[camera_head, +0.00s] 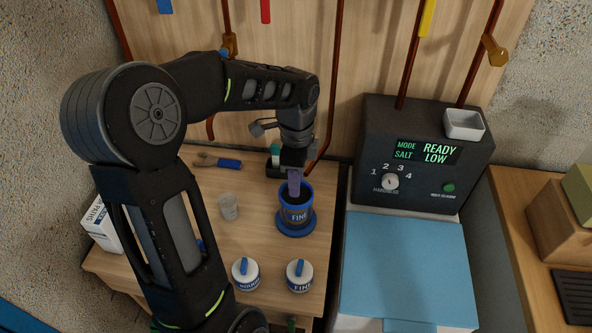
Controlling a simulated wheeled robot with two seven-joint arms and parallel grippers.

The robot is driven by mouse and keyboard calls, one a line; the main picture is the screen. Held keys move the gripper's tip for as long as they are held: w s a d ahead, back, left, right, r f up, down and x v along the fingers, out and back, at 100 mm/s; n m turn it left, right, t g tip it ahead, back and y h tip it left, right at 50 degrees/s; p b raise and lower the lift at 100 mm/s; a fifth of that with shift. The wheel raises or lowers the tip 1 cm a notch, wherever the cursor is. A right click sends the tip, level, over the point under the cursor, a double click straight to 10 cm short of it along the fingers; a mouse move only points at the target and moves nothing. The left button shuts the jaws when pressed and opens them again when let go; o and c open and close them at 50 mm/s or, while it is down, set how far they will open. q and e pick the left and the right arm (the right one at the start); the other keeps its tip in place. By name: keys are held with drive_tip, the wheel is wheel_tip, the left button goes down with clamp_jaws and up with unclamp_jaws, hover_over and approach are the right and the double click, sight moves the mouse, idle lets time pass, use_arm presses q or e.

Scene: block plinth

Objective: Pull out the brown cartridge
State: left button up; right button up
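I cannot make out a brown cartridge in the head view. My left gripper (294,168) points down over an open blue canister (297,214) marked FINE, which has dark contents and stands on a blue round base. A purple upright piece (294,184) shows between the gripper and the canister's mouth. The fingers are small and dark, so I cannot tell whether they are closed on this piece. The dark machine (420,150) at right has a display reading MODE SALT, READY LOW, a numbered dial (390,182) and a green button (448,188). My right gripper is not in view.
Two white lidded jars (299,275) with blue handles and a clear cup (228,207) stand on the wooden table (255,214). A blue-handled tool (228,163) lies behind. A light-blue lid (405,265) fronts the machine. Brown blocks (563,223) sit at far right.

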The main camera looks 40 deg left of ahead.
use_arm(q)
drive_tip(key=shift+f, duration=2.65)
drive_tip(key=shift+c, duration=0.5)
clamp_jaws()
